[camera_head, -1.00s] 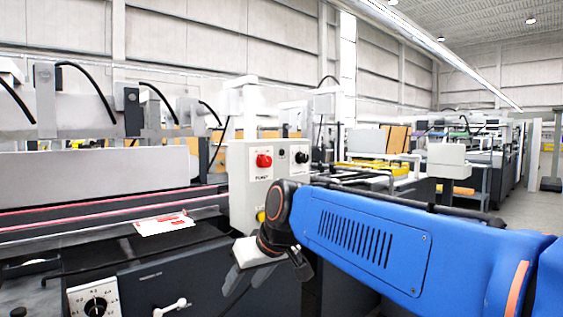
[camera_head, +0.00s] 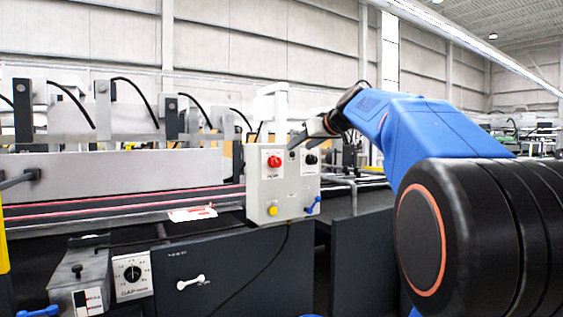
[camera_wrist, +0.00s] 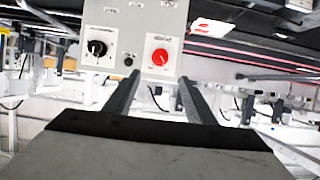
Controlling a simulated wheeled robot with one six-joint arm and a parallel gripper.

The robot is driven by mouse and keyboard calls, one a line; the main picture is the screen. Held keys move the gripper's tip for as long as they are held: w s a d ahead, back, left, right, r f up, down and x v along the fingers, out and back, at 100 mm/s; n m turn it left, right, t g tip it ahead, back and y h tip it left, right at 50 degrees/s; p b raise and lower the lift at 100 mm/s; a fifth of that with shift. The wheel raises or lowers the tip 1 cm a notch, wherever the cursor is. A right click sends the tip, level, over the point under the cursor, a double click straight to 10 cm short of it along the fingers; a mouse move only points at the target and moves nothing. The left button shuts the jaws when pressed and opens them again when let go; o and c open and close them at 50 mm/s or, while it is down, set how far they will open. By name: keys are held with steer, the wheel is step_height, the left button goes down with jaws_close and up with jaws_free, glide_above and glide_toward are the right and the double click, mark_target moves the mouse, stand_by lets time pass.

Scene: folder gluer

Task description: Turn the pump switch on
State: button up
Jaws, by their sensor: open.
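The grey control box (camera_head: 262,190) stands on the machine's front, with a red rotary knob (camera_head: 274,161) at upper left and a black knob (camera_head: 311,159) to its right. The small label under the red knob seems to read PUMP. In the wrist view the box appears upside down, with the red knob (camera_wrist: 160,57) just beyond the fingertips and the black knob (camera_wrist: 96,48) to its left. My gripper (camera_wrist: 158,78) is open and empty. In the head view my gripper (camera_head: 299,138) is at the box's top edge; I see no contact with the red knob.
A GAP dial (camera_head: 132,273) and a white handle (camera_head: 190,282) are lower left. A red-white carton (camera_head: 192,214) lies on the machine.

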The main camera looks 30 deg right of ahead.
mark_target(278, 161)
steer(key=x, duration=1.6)
steer(key=shift+w+a+f, duration=0.1)
steer(key=shift+w+f, duration=0.05)
steer(key=shift+f, duration=0.05)
steer(key=shift+c, duration=0.3)
steer(key=c, duration=1)
